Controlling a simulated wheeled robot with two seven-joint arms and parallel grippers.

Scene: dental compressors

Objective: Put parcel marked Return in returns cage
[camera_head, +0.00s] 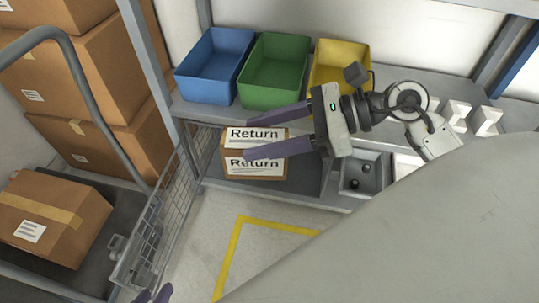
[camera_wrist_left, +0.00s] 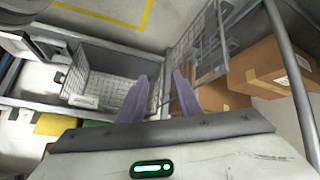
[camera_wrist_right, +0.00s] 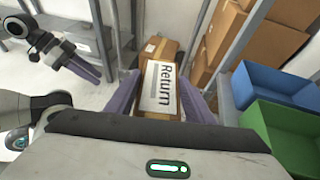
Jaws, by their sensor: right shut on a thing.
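The parcel (camera_head: 276,138) is a small brown carton with white "Return" labels on two faces. My right gripper (camera_head: 276,134) is shut on it, one finger along each side; the parcel also shows between the fingers in the right wrist view (camera_wrist_right: 160,85). A wire-mesh cage (camera_wrist_left: 98,72) with a white, unreadable tag shows in the left wrist view; I take it for the returns cage, and it looks empty. My left gripper (camera_wrist_left: 160,76) has its fingers apart with nothing between them. Only its fingertips show at the lower edge of the head view (camera_head: 155,293).
Blue (camera_head: 214,65), green (camera_head: 275,70) and yellow (camera_head: 341,62) bins stand on the shelf behind the parcel. A mesh panel (camera_head: 165,215) borders a trolley with a large carton (camera_head: 50,215). Stacked cartons (camera_head: 85,70) fill the left. Yellow-marked floor (camera_head: 265,260) in front is clear.

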